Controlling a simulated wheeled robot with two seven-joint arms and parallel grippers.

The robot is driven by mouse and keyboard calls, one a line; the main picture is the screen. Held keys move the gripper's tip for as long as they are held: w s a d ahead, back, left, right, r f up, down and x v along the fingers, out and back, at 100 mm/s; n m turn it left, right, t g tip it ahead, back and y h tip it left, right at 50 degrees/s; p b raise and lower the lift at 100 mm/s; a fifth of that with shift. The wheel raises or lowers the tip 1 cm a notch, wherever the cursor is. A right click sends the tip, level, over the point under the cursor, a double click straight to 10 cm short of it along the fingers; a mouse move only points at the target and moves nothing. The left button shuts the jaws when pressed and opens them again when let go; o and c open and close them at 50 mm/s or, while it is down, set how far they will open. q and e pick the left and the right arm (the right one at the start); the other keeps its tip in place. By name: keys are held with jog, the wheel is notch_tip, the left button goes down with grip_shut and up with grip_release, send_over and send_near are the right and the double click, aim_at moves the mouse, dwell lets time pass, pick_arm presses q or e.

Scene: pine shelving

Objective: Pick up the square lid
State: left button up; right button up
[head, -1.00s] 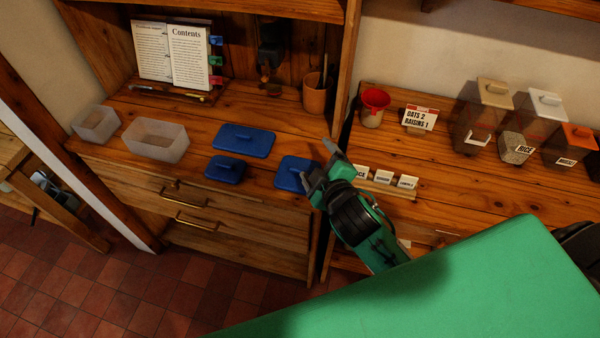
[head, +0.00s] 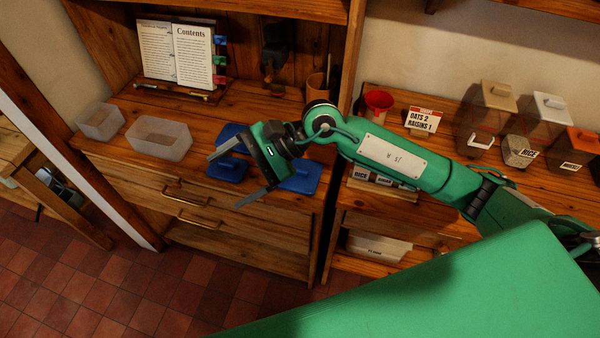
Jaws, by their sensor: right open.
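Three blue lids with raised handles lie on the left wooden counter. A wider rectangular lid (head: 228,132) at the back is mostly hidden by my right gripper. A small, roughly square lid (head: 226,171) lies at the front left, partly covered by a finger. Another roughly square lid (head: 304,178) lies to the right, its left part hidden behind the gripper. I cannot tell which one is meant. My right gripper (head: 223,182) is open and empty, its fingers spread above the counter's front edge and the small lid. My left gripper is not in view.
Two clear open containers (head: 160,139) stand at the counter's left. A book on a stand (head: 178,55) and a brown cup (head: 316,95) are behind. A red-rimmed pot (head: 375,103), label cards and lidded jars (head: 540,105) fill the right counter.

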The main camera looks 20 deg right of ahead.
jog(key=w+d+f+n+h, duration=0.3)
jog(key=d+f+h, duration=0.15)
jog(key=d, duration=0.25)
jog(key=n+t+h, duration=0.2)
jog(key=h, duration=0.6)
send_near(306, 171)
jog(key=f+p, duration=0.3)
jog(key=shift+w+d+f+y, duration=0.1)
jog(key=shift+w+f+y, duration=0.15)
jog(key=shift+w+f, duration=0.15)
notch_tip(306, 171, down, 4)
jog(key=p, duration=0.3)
jog(key=shift+w+f, duration=0.1)
jog(key=shift+w, duration=0.1)
jog(key=shift+w+f, duration=0.1)
jog(key=shift+f, duration=0.4)
jog(key=c, duration=0.6)
